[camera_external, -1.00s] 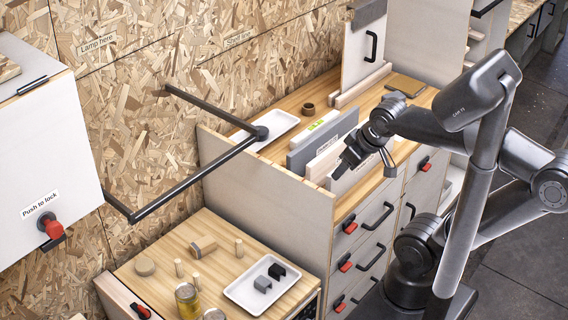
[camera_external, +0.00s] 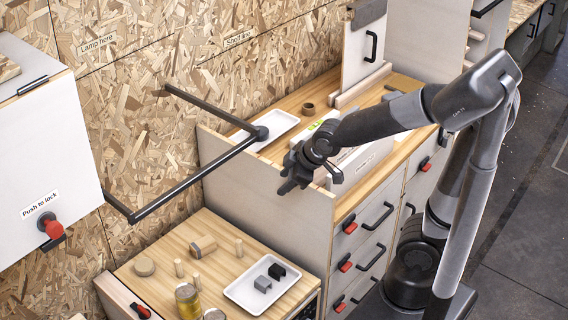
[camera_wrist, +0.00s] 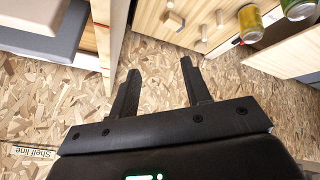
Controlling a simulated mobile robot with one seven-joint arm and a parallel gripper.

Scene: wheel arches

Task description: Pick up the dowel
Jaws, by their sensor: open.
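Several small wooden pegs that could be the dowel stand on the lower wooden worktop. I cannot tell which is meant. Pegs also show at the top of the wrist view (camera_wrist: 220,17). My gripper (camera_external: 284,184) is above and behind the lower worktop, beside the tall cabinet's side panel, apart from the pegs. In the wrist view my gripper (camera_wrist: 160,68) has its fingers spread, with nothing between them.
A white tray (camera_external: 232,289) holds a grey and a black block. A dark rail (camera_external: 190,182) and the cabinet side panel (camera_external: 240,195) flank my gripper.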

